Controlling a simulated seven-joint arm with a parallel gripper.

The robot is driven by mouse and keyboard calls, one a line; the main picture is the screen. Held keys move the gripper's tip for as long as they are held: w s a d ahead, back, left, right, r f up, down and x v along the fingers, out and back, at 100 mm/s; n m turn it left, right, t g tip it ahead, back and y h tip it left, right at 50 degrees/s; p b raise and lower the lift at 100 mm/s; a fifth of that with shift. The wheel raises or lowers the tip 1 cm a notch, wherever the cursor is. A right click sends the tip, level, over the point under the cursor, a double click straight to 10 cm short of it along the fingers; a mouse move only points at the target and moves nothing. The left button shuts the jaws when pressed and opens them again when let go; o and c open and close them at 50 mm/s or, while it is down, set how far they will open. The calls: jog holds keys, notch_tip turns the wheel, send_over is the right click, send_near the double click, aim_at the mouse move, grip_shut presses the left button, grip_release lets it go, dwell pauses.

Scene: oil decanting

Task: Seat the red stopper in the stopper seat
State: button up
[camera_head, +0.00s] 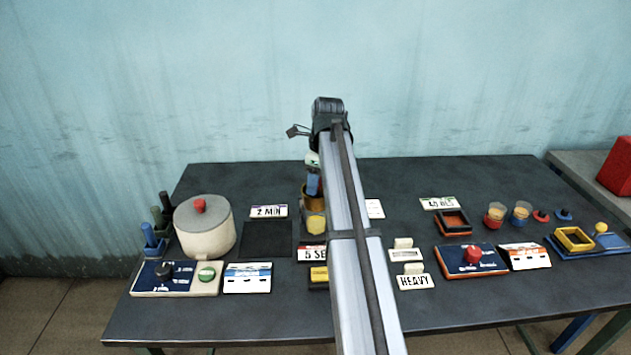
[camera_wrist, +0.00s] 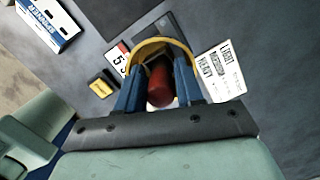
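My gripper (camera_wrist: 160,72) is over the middle of the table, its two blue fingers pointing down and set apart. In the wrist view a red cylindrical piece (camera_wrist: 160,88) shows between the fingers; I cannot tell whether they grip it. A yellow curved rim (camera_wrist: 160,44) lies around the fingertips, with a dark opening inside. In the head view, the blue fingers (camera_head: 313,184) are above a brown-orange vessel and a yellow piece (camera_head: 316,226), partly hidden by my arm. A small red stopper-like piece (camera_head: 540,215) lies at the right, beside a blue one (camera_head: 563,214). I cannot identify the stopper seat for certain.
A cream pot (camera_head: 207,238) stands at the left. Two small cups, one red-based (camera_head: 495,216) and one blue-based (camera_head: 521,213), stand right. A square orange tray (camera_head: 453,223), a yellow frame (camera_head: 574,239) and a red-knobbed panel (camera_head: 473,262) are nearby.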

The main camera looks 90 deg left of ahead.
jog(key=shift+r, duration=0.15)
notch_tip(320, 180, up, 12)
jog(key=w, duration=0.1)
jog(key=shift+w+d, duration=0.35)
dwell(0.5)
